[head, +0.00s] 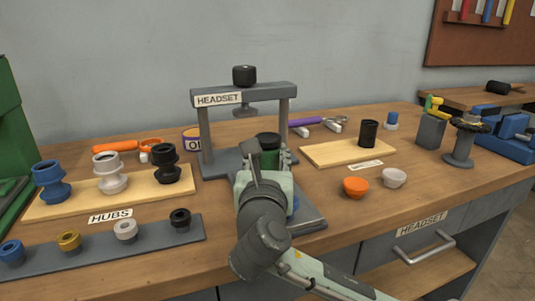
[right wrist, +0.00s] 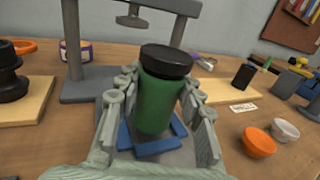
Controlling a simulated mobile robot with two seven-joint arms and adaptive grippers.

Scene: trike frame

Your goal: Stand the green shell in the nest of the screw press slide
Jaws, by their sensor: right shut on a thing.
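The green shell (right wrist: 160,98), with a black top, is upright with a slight tilt between the fingers of my right gripper (right wrist: 160,112). In the head view the shell (head: 269,158) is partly hidden behind my right gripper (head: 266,162). The blue nest (right wrist: 148,148) on the grey slide (head: 310,219) shows around and below the shell's lower end. I cannot tell whether the shell touches it. The screw press (head: 205,137), labelled HEADSET, stands behind, with its screw (head: 245,110) raised above the slide. My left gripper is not in view.
Left are a wooden board (head: 80,201) with several hubs and a grey strip (head: 95,250) with rings. Right are a board (head: 320,153) with a black cup (head: 368,134), an orange bowl (head: 355,187) and a white bowl (head: 394,178). The bench front right is clear.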

